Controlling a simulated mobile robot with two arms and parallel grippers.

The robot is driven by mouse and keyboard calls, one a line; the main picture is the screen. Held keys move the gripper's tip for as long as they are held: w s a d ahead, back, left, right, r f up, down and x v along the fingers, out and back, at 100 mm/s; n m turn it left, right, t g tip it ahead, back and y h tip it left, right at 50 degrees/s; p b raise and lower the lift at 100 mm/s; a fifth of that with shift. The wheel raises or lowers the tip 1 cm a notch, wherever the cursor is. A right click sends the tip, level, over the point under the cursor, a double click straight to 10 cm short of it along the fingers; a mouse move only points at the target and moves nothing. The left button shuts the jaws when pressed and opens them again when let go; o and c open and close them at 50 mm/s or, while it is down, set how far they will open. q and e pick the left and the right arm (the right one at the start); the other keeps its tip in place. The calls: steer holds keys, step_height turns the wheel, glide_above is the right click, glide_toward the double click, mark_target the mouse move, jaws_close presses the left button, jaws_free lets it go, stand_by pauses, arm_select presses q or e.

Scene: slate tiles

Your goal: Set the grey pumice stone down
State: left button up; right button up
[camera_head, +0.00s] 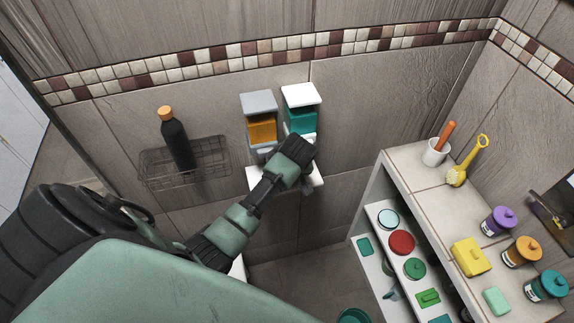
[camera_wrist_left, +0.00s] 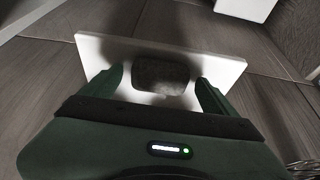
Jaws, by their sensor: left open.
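The grey pumice stone (camera_wrist_left: 162,76) shows in the left wrist view as a dark, rounded block in shadow on a small white wall shelf (camera_wrist_left: 228,69). In the head view the shelf (camera_head: 257,182) sits below two wall dispensers, and my left arm hides the stone there. My left gripper (camera_wrist_left: 157,92) is open, with one finger on each side of the stone and a visible gap to both. In the head view the gripper (camera_head: 307,183) is at the shelf, its fingertips mostly hidden. My right gripper is in neither view.
An orange-filled dispenser (camera_head: 262,128) and a teal-filled one (camera_head: 301,118) hang just above the shelf. A wire basket (camera_head: 212,160) with a black bottle (camera_head: 177,143) is to the left. A tiled counter (camera_head: 420,180) with jars and brushes stands at right.

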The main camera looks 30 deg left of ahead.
arm_select(q)
steer(key=shift+d+r, duration=0.1)
steer(key=shift+r, duration=0.45)
steer(key=b+v, duration=0.2)
steer(key=v, duration=0.9)
steer(key=shift+r, duration=0.2)
